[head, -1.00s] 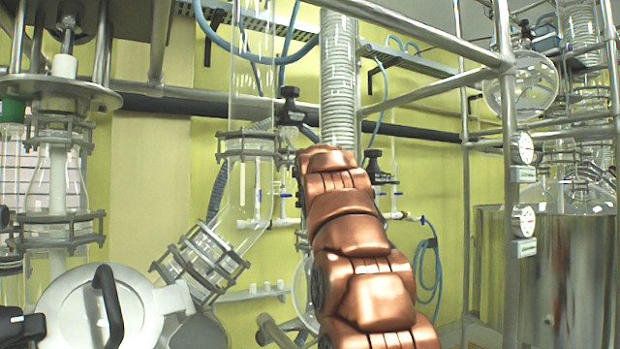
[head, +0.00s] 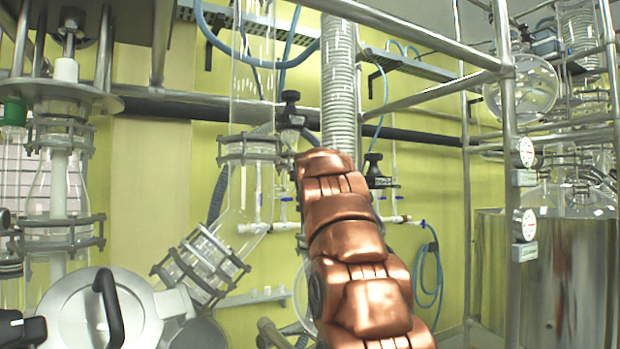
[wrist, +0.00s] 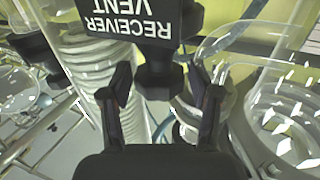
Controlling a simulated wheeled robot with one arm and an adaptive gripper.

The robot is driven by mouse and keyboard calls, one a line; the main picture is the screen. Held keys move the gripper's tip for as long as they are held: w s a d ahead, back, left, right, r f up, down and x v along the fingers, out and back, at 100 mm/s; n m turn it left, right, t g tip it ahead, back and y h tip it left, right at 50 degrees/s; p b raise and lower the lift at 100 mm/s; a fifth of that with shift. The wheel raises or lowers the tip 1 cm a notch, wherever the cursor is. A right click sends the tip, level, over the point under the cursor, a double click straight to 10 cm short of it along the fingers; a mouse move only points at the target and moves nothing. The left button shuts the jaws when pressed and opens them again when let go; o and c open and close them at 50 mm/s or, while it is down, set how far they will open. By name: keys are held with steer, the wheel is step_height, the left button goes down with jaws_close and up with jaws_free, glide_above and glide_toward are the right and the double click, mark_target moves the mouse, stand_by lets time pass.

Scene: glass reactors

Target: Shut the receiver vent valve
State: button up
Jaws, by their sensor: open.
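In the wrist view, a black label plate (wrist: 128,18) reads RECEIVER VENT, upside down in the picture. Below it is the dark valve knob (wrist: 160,82), at the mouth of my gripper (wrist: 160,92). My gripper's two black fingers are apart, one on each side of the knob; I cannot tell whether they touch it. In the head view my copper arm hides my gripper. Two black valve-like fittings show near the arm's end, an upper-left one (head: 290,112) and a right one (head: 374,172); I cannot tell which is the receiver vent.
A glass column (head: 252,90) with a clamped elbow stands left of the arm. Steel frame bars (head: 420,40) cross above right. A steel vessel (head: 565,280) stands at the right.

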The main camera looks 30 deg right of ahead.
steer(key=shift+s, duration=0.1)
steer(key=v, duration=1.1)
steer(key=shift+s+a, duration=0.2)
steer(key=shift+s, duration=0.15)
stand_by(0.5)
